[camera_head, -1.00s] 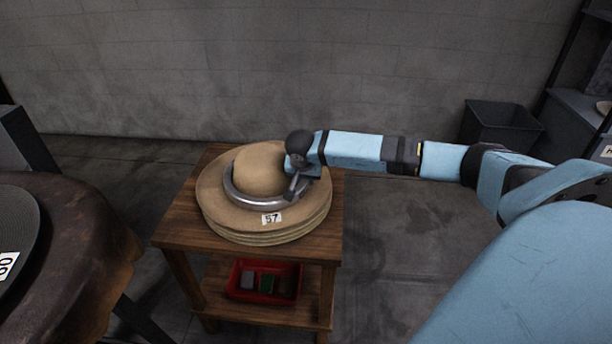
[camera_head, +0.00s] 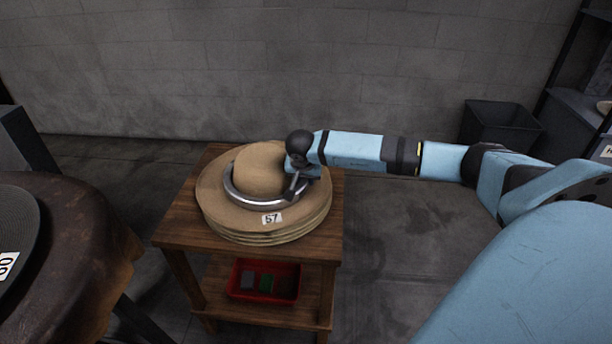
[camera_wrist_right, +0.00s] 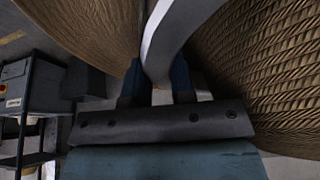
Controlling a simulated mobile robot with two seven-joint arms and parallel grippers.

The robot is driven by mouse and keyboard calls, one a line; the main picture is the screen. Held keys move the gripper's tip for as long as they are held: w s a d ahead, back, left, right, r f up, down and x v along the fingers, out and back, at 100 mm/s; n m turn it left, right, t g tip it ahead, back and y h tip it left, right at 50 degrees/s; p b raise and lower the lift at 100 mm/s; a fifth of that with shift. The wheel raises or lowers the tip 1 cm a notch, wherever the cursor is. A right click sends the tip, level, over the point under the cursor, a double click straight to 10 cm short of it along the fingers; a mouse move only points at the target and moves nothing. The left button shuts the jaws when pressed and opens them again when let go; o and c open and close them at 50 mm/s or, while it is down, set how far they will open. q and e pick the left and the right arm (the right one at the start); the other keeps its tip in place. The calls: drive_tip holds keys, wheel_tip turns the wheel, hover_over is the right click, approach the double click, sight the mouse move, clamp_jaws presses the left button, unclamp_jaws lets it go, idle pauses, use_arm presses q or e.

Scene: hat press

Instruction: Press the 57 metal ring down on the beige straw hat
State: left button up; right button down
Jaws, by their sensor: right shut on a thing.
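The beige straw hat (camera_head: 258,170) sits on top of a stack of hat brims on a wooden stand. The metal ring (camera_head: 262,203) lies around the base of its crown, close to the brim. A "57" label (camera_head: 272,219) shows at the front below the ring. My right gripper (camera_head: 295,187) is shut on the ring's right side. Whether the ring touches the brim all round cannot be told. My left gripper is not in view.
The wooden stand (camera_head: 176,226) has a lower shelf with a red tray (camera_head: 263,295) holding small blocks. A black bin (camera_head: 500,125) stands at the back right. The floor right of the stand is clear.

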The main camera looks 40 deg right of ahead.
use_arm(q)
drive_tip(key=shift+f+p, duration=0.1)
drive_tip(key=shift+p, duration=0.2)
use_arm(e)
drive_tip(key=shift+r, duration=0.1)
idle(0.4)
drive_tip(key=shift+r, duration=0.3)
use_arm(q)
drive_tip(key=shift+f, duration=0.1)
use_arm(e)
drive_tip(key=shift+w, duration=0.1)
